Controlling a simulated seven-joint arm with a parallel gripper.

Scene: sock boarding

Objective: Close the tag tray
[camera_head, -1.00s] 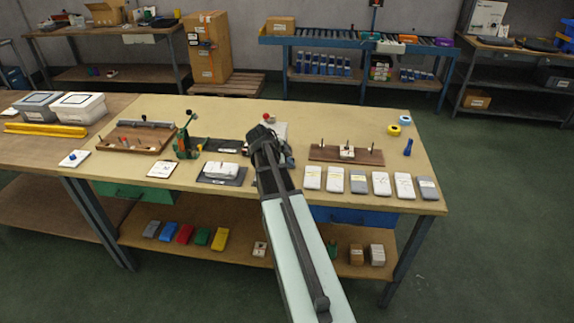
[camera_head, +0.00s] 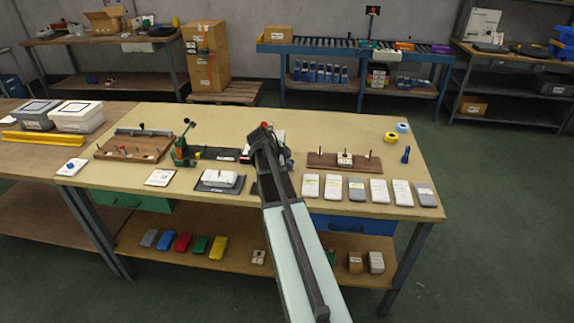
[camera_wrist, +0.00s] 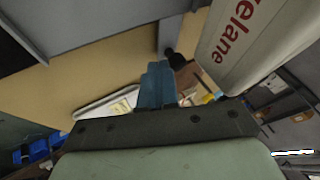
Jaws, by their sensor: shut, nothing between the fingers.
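My gripper is shut and empty; its blue-grey fingers (camera_wrist: 156,82) are together in the middle of the wrist view. In the head view my arm reaches over the front edge of the workbench (camera_head: 330,125), and its dark end hides the fingertips and part of the bench behind. I cannot tell for certain which thing is the tag tray. A blue drawer (camera_head: 350,224) is under the bench top, right of my arm. A green drawer (camera_head: 128,201) is under it at the left. In the wrist view a pale body with red lettering (camera_wrist: 243,40) is close at the upper right.
A row of packets (camera_head: 357,189) lies along the front right edge. A wooden peg board (camera_head: 322,161) is behind it. Left of my arm are a dark mat with a white stack (camera_head: 219,179), a green press (camera_head: 183,152) and a wooden fixture (camera_head: 130,148). The back right top is mostly clear.

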